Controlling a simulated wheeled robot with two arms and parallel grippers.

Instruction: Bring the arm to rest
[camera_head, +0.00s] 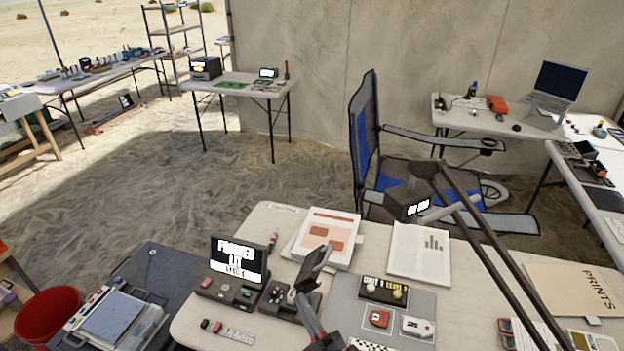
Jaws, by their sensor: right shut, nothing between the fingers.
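My right gripper (314,260) appears at the lower middle of the head view, reaching up from the bottom edge over the near table (263,223). It is shut and empty. It overlaps a small dark device in the picture; I cannot tell whether they touch. My left gripper is not in view.
A dark jointed stand (480,230) crosses the right side. A red bucket (48,315) stands at left.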

